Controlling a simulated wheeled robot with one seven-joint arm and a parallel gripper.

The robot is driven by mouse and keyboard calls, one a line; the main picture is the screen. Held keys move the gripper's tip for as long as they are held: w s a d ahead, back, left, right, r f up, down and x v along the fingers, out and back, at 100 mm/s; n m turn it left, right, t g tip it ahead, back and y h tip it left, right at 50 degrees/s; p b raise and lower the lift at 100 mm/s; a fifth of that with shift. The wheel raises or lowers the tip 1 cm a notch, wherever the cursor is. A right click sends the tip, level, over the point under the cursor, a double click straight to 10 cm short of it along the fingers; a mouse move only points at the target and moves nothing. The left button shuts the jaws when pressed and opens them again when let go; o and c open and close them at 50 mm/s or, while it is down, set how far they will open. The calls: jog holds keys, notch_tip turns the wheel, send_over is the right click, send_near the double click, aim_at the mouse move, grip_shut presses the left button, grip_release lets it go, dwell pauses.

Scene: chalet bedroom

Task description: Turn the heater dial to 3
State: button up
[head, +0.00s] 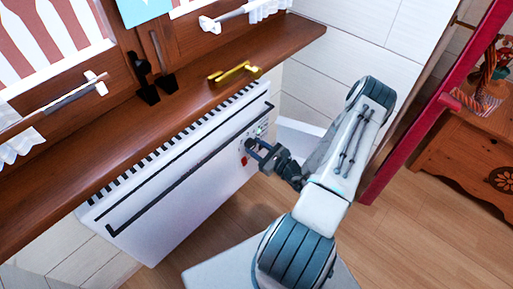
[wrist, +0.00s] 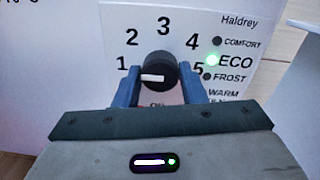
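The heater dial (wrist: 164,66) is a round black knob with a white pointer mark, in the upper middle of the wrist view. The mark points left, at or slightly below the number 1; the number 3 (wrist: 163,26) is printed straight above the knob. My gripper (wrist: 159,84) has one finger on each side of the dial, and both fingertips appear to touch its sides. In the head view my gripper (head: 255,151) is at the right end of the white heater (head: 165,205), at its control panel. The lower part of the dial is partly hidden.
A green light glows beside ECO (wrist: 212,60) on the panel. A wooden sill (head: 110,165) with a brass-coloured handle (head: 233,71) overhangs the heater. A red post (head: 428,110) and a wooden cabinet (head: 470,150) stand at the right. The floor before the heater is clear.

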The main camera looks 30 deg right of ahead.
jog(key=shift+r+m+p, duration=0.1)
jog(key=shift+m+p, duration=0.25)
jog(key=shift+m, duration=0.05)
jog(key=m+p, duration=0.1)
jog(key=m, duration=0.1)
jog(key=shift+m+p, duration=0.4)
jog(key=m+p, duration=0.2)
jog(key=m, duration=0.2)
jog(key=shift+d+m, duration=0.1)
jog(key=shift+m, duration=0.3)
jog(key=m+p, duration=0.1)
jog(key=m, duration=0.4)
jog(key=shift+f+p, duration=0.2)
jog(key=shift+p, duration=0.1)
jog(key=shift+f+m+p, duration=0.1)
jog(key=shift+m+p, duration=0.25)
jog(key=shift+m, duration=1.85)
jog(key=shift+s, duration=0.1)
jog(key=o, duration=1)
